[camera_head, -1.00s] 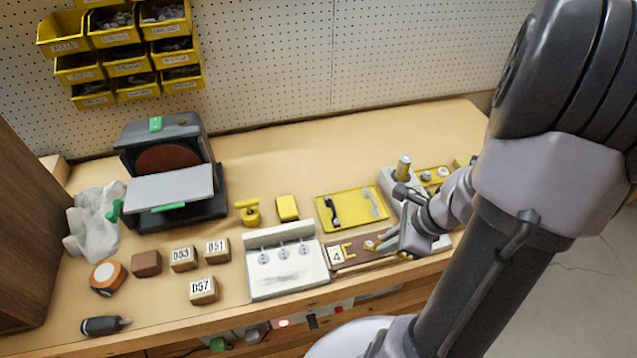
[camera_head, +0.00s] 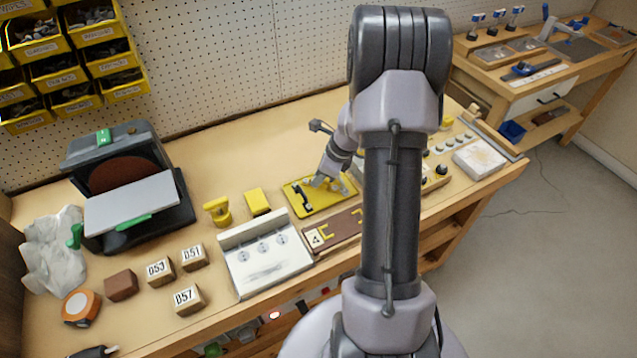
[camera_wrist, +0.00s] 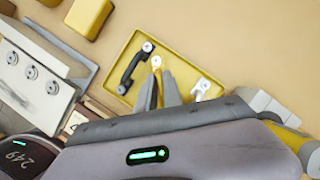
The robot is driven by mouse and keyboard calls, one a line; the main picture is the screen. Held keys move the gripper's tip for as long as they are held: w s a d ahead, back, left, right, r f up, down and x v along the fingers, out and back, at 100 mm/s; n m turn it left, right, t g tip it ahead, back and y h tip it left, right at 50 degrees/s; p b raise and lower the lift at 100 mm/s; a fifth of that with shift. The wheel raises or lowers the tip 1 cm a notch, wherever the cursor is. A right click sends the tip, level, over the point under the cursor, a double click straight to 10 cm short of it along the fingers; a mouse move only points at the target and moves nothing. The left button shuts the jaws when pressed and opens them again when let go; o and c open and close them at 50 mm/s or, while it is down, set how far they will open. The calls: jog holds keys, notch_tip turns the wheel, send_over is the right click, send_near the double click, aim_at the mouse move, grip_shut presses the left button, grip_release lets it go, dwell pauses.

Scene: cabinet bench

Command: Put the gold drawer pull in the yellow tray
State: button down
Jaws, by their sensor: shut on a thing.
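The yellow tray (camera_head: 322,206) lies on the bench; it also fills the middle of the wrist view (camera_wrist: 183,68). A black drawer pull (camera_wrist: 133,68) lies at its left side and a silver pull (camera_wrist: 203,88) at its right. My gripper (camera_wrist: 158,90) is shut on the gold drawer pull (camera_wrist: 156,63), whose round end shows past the fingertips, between the two other pulls. The rest of the gold pull is hidden by the fingers. In the head view my gripper (camera_head: 324,181) is over the tray. I cannot tell whether the gold pull touches the tray floor.
A brown board (camera_head: 336,231) with a "4" label and yellow marks lies in front of the tray. Bare bench lies behind the tray.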

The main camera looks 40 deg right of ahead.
jog(key=shift+f, duration=0.75)
jog(key=shift+r, duration=0.2)
jog(key=shift+f, duration=0.15)
jog(key=c, duration=1.5)
grip_release()
